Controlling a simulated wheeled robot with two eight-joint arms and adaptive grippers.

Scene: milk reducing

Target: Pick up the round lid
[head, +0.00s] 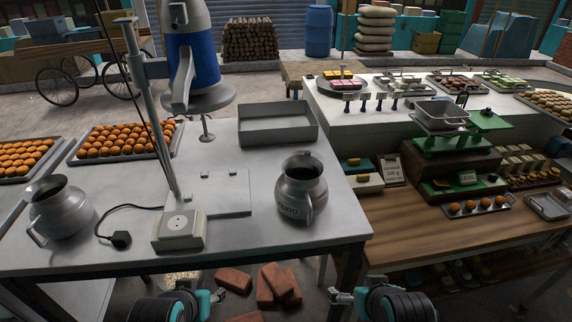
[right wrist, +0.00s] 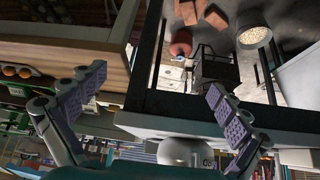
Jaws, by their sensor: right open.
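A round grey metal disc (head: 218,99), which looks like the round lid, sits under the blue machine body (head: 196,60) above the left table, with a short shaft below it. A metal jug (head: 301,190) with an open top stands near the table's right end. A second open metal jug (head: 62,208) stands at the left. My left gripper (head: 218,296) is low before the table's front edge; its jaws are too small to judge. My right gripper (head: 336,296) is also low there, apart from the disc. In the right wrist view its fingers (right wrist: 158,104) are spread, with nothing held.
The grey table (head: 130,240) carries a shallow rectangular tray (head: 278,138) and a machine stand with a white base (head: 179,230). Trays of orange balls (head: 125,140) lie at the left. A wooden counter (head: 400,235) with a green scale (head: 455,143) is right. Bricks (head: 277,283) lie below.

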